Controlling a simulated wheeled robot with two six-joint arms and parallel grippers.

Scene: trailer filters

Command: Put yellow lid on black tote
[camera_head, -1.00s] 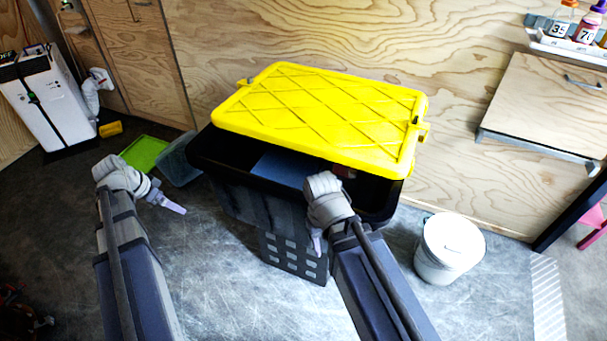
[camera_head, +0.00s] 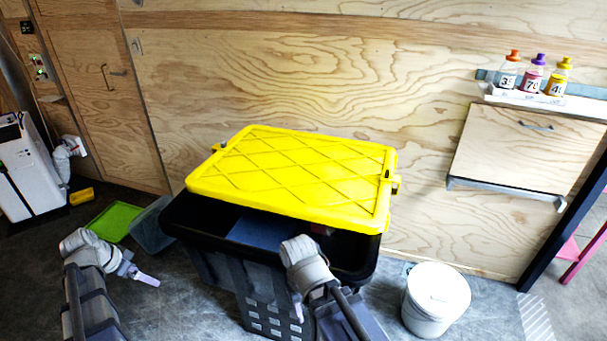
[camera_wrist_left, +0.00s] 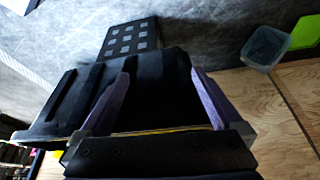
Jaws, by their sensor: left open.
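The yellow lid (camera_head: 292,178) lies across the back part of the black tote (camera_head: 200,222), shifted toward the wall and slightly tilted. The tote's front part is open, with a blue item (camera_head: 258,231) inside. My left gripper (camera_head: 150,280) is to the left of the tote, apart from it, in the head view. In the left wrist view my left gripper (camera_wrist_left: 165,95) has its fingers spread, with the tote (camera_wrist_left: 75,100) beyond them and a thin yellow edge low between them. My right gripper (camera_head: 298,308) is in front of the tote; its fingers are mostly hidden by its wrist.
A dark perforated crate (camera_head: 272,318) stands in front of the tote. A white bucket (camera_head: 436,296) is to its right. A clear bin (camera_head: 151,226) and green tray (camera_head: 114,221) are at left. A plywood wall (camera_head: 330,85) stands close behind; bottles (camera_head: 533,74) sit on a shelf.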

